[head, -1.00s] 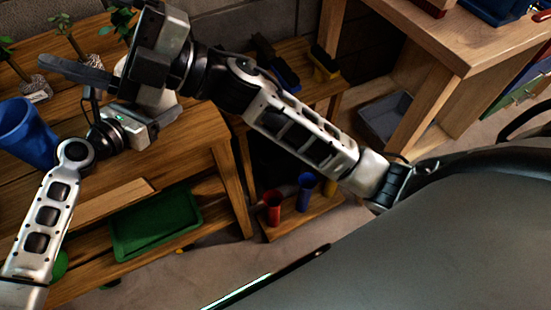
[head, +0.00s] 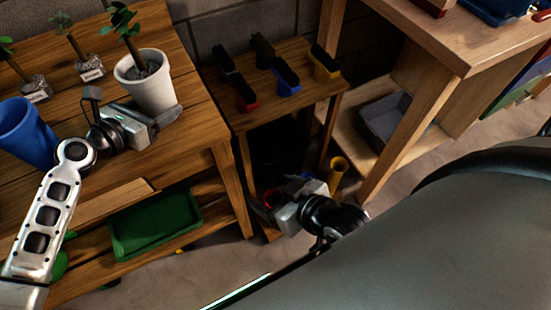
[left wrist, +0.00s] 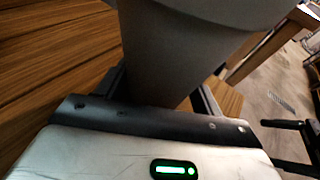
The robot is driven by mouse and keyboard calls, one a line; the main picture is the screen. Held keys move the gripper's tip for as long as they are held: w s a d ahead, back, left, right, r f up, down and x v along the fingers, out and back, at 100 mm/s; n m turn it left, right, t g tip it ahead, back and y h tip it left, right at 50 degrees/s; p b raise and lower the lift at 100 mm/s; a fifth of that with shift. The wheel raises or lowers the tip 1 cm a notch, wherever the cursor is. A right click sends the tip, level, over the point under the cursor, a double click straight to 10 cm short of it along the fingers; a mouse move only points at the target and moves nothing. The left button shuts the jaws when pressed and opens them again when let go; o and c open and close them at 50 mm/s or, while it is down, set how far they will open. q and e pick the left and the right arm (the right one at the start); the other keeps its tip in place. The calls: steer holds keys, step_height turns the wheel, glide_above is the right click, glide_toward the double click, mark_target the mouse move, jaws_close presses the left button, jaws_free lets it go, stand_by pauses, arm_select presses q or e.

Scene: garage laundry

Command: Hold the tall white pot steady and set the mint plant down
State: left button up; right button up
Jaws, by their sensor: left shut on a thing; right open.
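The tall white pot (head: 154,90) stands upright on the wooden bench, with a leafy green plant (head: 128,28), likely the mint, rising out of it. My left gripper (head: 160,122) is shut on the lower part of the pot. In the left wrist view the pot (left wrist: 185,55) fills the space between the fingers. My right gripper (head: 270,208) is open and empty, low down beside the bench, in front of the low shelf with coloured cups. Its fingertips partly cover the red cup.
A blue pot (head: 25,132) stands left of my left gripper. Two small potted seedlings (head: 90,68) stand at the back of the bench. A small stand (head: 250,122) with several brushes is to the right. A green tray (head: 150,228) lies on the lower shelf.

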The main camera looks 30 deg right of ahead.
arm_select(q)
steer(key=o, duration=0.8)
steer(key=shift+o, duration=0.2)
